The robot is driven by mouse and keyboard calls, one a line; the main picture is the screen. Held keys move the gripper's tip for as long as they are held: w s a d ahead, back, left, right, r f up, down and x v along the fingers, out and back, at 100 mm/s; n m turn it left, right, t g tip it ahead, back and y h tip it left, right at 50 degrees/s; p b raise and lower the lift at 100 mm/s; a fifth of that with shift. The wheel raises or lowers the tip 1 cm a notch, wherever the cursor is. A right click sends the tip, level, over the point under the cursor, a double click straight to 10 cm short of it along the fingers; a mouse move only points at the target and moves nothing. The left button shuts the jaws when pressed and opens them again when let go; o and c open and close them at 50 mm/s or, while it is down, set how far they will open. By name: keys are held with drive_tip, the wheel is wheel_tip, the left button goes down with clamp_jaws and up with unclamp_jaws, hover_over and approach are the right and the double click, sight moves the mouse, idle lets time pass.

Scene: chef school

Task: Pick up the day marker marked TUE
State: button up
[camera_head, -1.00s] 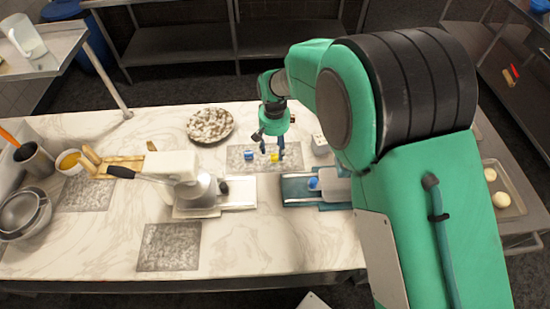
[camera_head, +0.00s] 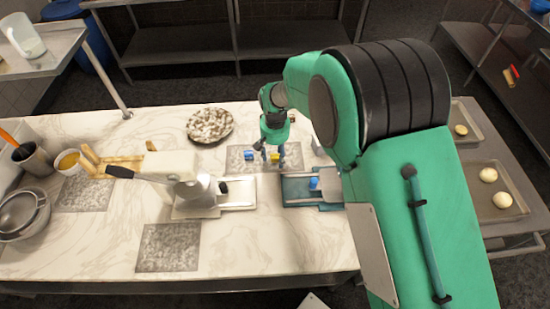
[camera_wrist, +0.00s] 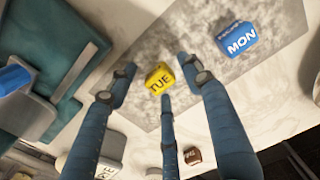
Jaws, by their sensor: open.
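The yellow day marker marked TUE (camera_wrist: 159,79) lies on a grey speckled mat (camera_wrist: 192,42) in the wrist view. It also shows in the head view (camera_head: 275,157), just below my gripper. My gripper (camera_wrist: 163,80) is open, with its blue fingers spread around the near side of the yellow marker. I cannot tell whether any finger touches it. A blue marker marked MON (camera_wrist: 237,38) lies to its right on the same mat. In the head view the blue marker (camera_head: 249,155) is left of my gripper (camera_head: 273,155).
A teal board (camera_head: 298,191) with a blue item lies just below the mat in the head view. A white scale-like device (camera_head: 238,193) stands left of it. A speckled plate (camera_head: 210,125) lies to the upper left. The front marble counter (camera_head: 270,243) is clear.

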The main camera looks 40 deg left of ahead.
sight(275, 157)
drive_tip(key=c, duration=1.1)
drive_tip(key=shift+r, duration=0.1)
drive_tip(key=shift+r, duration=0.55)
drive_tip(key=shift+s+d+r+p, duration=0.1)
drive_tip(key=shift+d+r+p, duration=0.05)
drive_tip(key=shift+r, duration=0.45)
drive_tip(key=shift+s+d+r+p, duration=0.1)
drive_tip(key=shift+d+r+p, duration=0.05)
drive_tip(key=shift+r, duration=0.45)
drive_tip(key=s+d, duration=0.3)
drive_tip(key=d, duration=0.1)
drive_tip(key=s+d+r, duration=0.1)
drive_tip(key=s+d, duration=0.2)
drive_tip(key=d, duration=0.1)
drive_tip(key=s+d+p, duration=0.1)
drive_tip(key=s+d, duration=0.2)
drive_tip(key=d, duration=0.1)
drive_tip(key=shift+d+r, duration=0.15)
drive_tip(key=shift+d, duration=0.1)
drive_tip(key=shift+w, duration=0.1)
